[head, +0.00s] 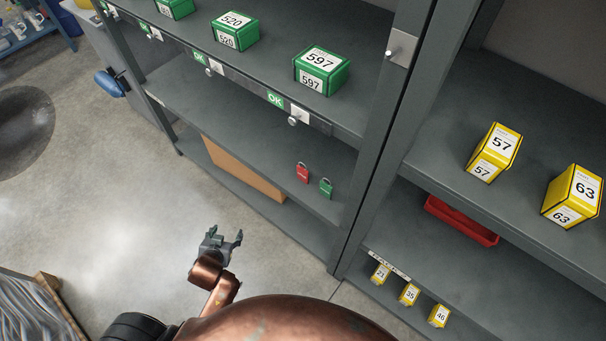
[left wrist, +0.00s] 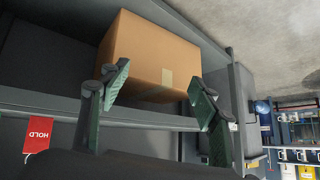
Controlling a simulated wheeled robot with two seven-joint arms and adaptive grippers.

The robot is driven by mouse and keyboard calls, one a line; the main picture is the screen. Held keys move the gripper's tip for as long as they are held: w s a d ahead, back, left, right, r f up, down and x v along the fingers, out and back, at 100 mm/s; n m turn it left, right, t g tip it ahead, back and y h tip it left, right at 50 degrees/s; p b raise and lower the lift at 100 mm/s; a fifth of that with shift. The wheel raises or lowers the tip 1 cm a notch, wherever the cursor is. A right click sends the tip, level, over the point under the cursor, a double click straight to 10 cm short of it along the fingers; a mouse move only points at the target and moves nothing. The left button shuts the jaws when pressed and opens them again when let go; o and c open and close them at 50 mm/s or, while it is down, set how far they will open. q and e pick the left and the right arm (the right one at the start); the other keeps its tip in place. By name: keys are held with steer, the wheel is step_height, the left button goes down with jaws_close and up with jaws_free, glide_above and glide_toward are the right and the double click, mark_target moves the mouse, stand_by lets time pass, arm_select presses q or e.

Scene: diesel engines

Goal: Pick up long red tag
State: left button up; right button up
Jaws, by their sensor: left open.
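A red tag (left wrist: 40,135) marked HOLD shows upside down at the left of the left wrist view, below the grey shelf beam in the picture. In the head view a small red piece with a loop on top (head: 303,173) is at the front of the middle shelf (head: 235,113); it appears to be the same tag. My left gripper (head: 225,237) is open and empty, over the floor in front of the rack, apart from the tag. Its two fingers (left wrist: 158,84) show in the left wrist view, with the tag left of them. My right gripper is not in view.
A similar green piece (head: 326,188) is just right of the red one. A cardboard box (head: 242,170) is on the bottom shelf. Rack posts (head: 378,130) divide the bays. Yellow boxes (head: 494,152) and a red tray (head: 462,221) are at right.

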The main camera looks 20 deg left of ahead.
arm_select(q)
steer(key=w+r+t, duration=0.3)
steer(key=w, duration=0.4)
steer(key=m+t+h, duration=0.6)
steer(key=h, duration=0.3)
glide_toward(302, 171)
steer(key=w, duration=0.3)
steer(key=shift+w+d+r+b, duration=0.15)
steer(key=shift+w+d+b, duration=0.3)
steer(key=shift+w+d, duration=0.45)
steer(key=x, duration=0.1)
steer(key=b+x, duration=0.1)
steer(key=x, duration=0.2)
steer(key=shift+w+f+b, duration=0.3)
steer(key=shift+b, duration=0.1)
steer(key=shift+w+d+r, duration=0.1)
steer(key=shift+w+r, duration=0.05)
steer(key=shift+w, duration=0.25)
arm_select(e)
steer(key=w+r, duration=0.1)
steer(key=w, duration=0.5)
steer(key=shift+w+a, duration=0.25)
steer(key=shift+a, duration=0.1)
arm_select(q)
steer(key=shift+c, duration=0.6)
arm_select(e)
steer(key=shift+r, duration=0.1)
arm_select(q)
steer(key=c, duration=1)
